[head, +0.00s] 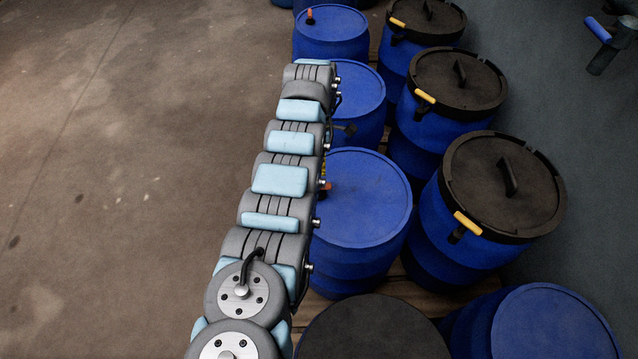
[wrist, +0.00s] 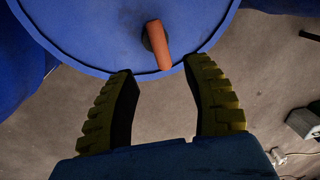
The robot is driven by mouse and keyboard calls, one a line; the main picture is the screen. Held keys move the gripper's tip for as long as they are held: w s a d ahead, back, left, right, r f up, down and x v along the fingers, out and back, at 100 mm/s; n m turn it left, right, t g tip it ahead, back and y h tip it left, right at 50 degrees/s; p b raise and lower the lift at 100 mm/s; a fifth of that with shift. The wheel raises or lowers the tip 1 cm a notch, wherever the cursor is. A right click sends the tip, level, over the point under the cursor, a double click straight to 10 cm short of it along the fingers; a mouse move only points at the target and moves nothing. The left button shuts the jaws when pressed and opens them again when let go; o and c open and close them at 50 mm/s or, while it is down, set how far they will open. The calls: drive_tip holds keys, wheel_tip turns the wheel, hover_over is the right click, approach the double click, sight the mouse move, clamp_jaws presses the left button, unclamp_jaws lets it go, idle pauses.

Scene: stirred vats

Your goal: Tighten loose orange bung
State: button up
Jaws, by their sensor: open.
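In the wrist view, an orange bung (wrist: 159,46) with a dark base stands near the rim of a blue drum lid (wrist: 100,30). Its orange part points toward my gripper. My gripper (wrist: 161,68) is open and empty, its two ridged yellowish fingers apart, one on each side of the bung's line. Its fingertips are near the lid rim; I cannot tell whether they touch it. In the head view my arm hides my gripper. An orange bung (head: 310,15) shows on the far blue drum, and another orange piece (head: 325,186) shows beside my arm on a nearer drum.
Blue drums (head: 361,205) stand close together right of my arm. Several drums with black lids (head: 503,187) and yellow-handled clamps (head: 467,223) stand farther right. The floor (head: 120,150) left of my arm is clear. A grey box (wrist: 304,122) lies at the right in the wrist view.

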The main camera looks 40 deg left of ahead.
drive_tip(key=f, duration=0.5)
drive_tip(key=s+d+f+b, duration=0.1)
drive_tip(key=f, duration=0.2)
drive_tip(key=shift+s+d+f, duration=0.1)
clamp_jaws()
